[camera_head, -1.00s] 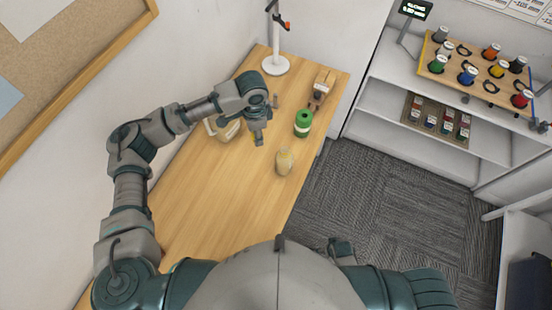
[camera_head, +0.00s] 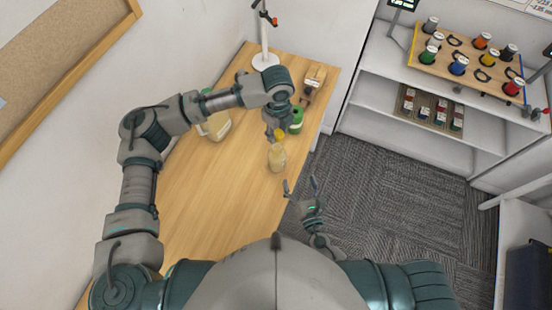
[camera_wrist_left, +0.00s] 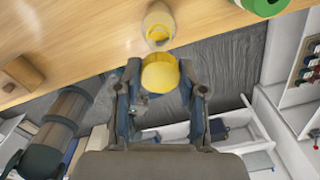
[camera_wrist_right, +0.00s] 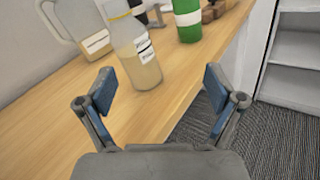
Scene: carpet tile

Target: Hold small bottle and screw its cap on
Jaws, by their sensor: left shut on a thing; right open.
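The small bottle (camera_head: 276,159) stands upright on the wooden table near its right edge, with pale yellow contents. It also shows in the right wrist view (camera_wrist_right: 134,52) and in the left wrist view (camera_wrist_left: 158,24), where its open mouth faces the camera. My left gripper (camera_head: 279,134) is shut on the yellow cap (camera_wrist_left: 160,72), above and close to the bottle and apart from it in the left wrist view. My right gripper (camera_head: 300,184) is open and empty, off the table's right edge; in the right wrist view its fingers (camera_wrist_right: 158,90) point toward the bottle.
A green container (camera_head: 296,120) stands just behind the bottle. A jug (camera_head: 217,127) stands to the left, and a stand with a white base (camera_head: 265,61) at the back. The table's front part is clear. A white shelf (camera_head: 375,95) is at the right.

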